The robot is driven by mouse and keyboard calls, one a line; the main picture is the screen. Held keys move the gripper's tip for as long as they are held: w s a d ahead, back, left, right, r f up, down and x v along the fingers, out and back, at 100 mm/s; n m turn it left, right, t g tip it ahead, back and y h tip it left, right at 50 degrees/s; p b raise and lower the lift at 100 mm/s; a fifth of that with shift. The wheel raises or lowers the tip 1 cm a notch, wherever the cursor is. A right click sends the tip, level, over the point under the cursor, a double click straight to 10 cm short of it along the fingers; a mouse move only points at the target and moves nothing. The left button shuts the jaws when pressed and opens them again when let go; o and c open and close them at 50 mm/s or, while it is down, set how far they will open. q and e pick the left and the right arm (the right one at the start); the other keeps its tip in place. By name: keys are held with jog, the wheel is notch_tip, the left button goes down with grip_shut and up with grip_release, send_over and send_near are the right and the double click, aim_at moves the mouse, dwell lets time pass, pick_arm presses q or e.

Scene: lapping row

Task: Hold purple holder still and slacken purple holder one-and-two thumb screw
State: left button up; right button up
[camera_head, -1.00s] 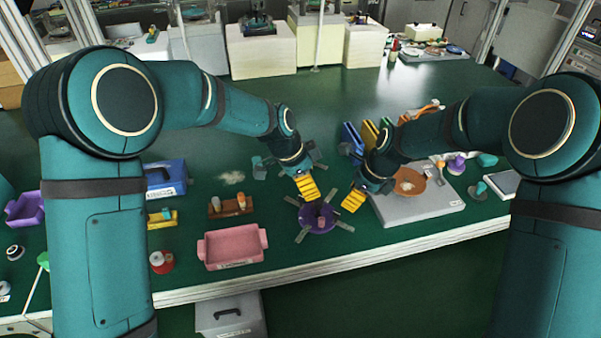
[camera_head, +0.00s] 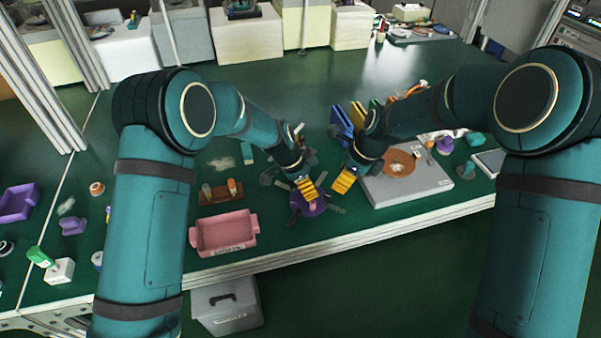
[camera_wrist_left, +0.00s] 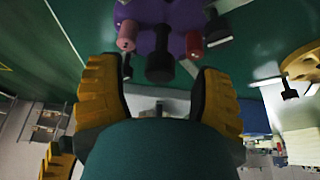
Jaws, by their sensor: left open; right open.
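The purple holder (camera_head: 322,208) lies near the table's front edge in the head view, with flat grey arms around it. My left gripper (camera_head: 307,190) is open just above its far side and hides part of it. In the left wrist view the holder (camera_wrist_left: 160,14) is at the top, with pink-red cylinders and a dark knobbed screw (camera_wrist_left: 160,66) facing the gap between my yellow fingers. Which numbered screw it is, I cannot tell. The fingers look apart from it. My right gripper (camera_head: 343,182) is open and empty, right of the holder and apart from it.
A grey flat case (camera_head: 425,190) with an orange-brown disc (camera_head: 398,163) stands right of the holder. A pink tray (camera_head: 225,232) and a brown block (camera_head: 222,193) are to its left. Blue and yellow upright pieces (camera_head: 341,122) stand behind my right gripper. The table's front edge is close.

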pick_arm(q)
jog(key=shift+x, duration=0.95)
grip_shut()
pick_arm(e)
jog(key=shift+o, duration=0.5)
pick_arm(q)
jog(key=shift+s, duration=0.1)
pick_arm(e)
jog(key=n+g+y, duration=0.2)
jog(key=n+y, duration=0.3)
send_near(329, 196)
jog(key=x, duration=0.9)
jog(key=shift+w+a+f, duration=0.1)
